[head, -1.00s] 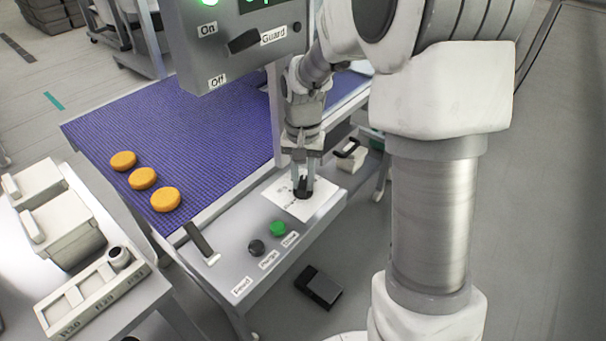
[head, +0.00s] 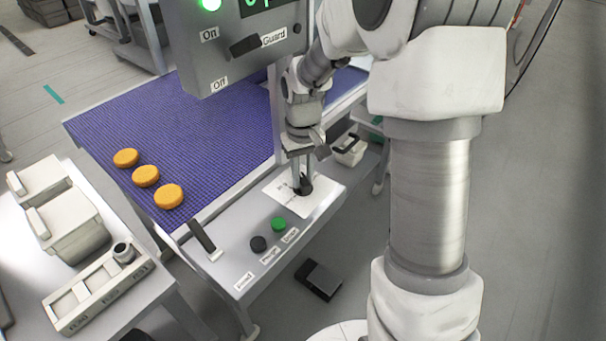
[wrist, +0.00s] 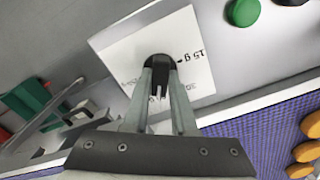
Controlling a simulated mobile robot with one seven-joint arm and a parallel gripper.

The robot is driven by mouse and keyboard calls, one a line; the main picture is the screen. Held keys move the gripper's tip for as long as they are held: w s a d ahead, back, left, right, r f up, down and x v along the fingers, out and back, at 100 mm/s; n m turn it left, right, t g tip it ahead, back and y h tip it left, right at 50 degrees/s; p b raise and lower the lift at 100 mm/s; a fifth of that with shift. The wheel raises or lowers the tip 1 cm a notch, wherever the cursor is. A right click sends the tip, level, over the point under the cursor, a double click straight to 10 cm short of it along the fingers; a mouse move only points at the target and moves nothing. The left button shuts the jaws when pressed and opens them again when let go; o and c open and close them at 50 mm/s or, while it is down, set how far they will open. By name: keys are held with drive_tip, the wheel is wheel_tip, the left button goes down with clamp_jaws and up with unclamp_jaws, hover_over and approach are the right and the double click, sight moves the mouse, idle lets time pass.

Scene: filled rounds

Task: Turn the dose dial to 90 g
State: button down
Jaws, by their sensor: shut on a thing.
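The black dose dial (head: 306,186) sits on a white scale plate (head: 318,206) at the right part of the grey control panel. In the wrist view, the dial (wrist: 158,62) is between my two fingers, and the plate (wrist: 125,58) has a readable "15 g" mark beside it. Another mark is partly blurred, and a 90 g mark cannot be made out. My gripper (head: 300,178) points down from above and is shut on the dial; its fingertips (wrist: 160,76) are on either side of the knob.
Green (head: 278,224) and dark (head: 258,244) buttons and a slotted lever (head: 204,240) are on the panel. Several orange rounds (head: 146,176) lie on the blue belt (head: 190,135). A grey box with a guard switch (head: 245,45) hangs above. A dark pedal (head: 318,280) is on the floor.

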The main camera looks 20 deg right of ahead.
sight(303, 179)
idle(0.3)
drive_tip(key=c, duration=0.7)
unclamp_jaws()
drive_tip(key=shift+r, duration=0.1)
wheel_tip(303, 179, up, 17)
drive_tip(key=p, duration=0.2)
drive_tip(key=shift+r+p, duration=0.15)
drive_tip(key=shift+p, duration=0.2)
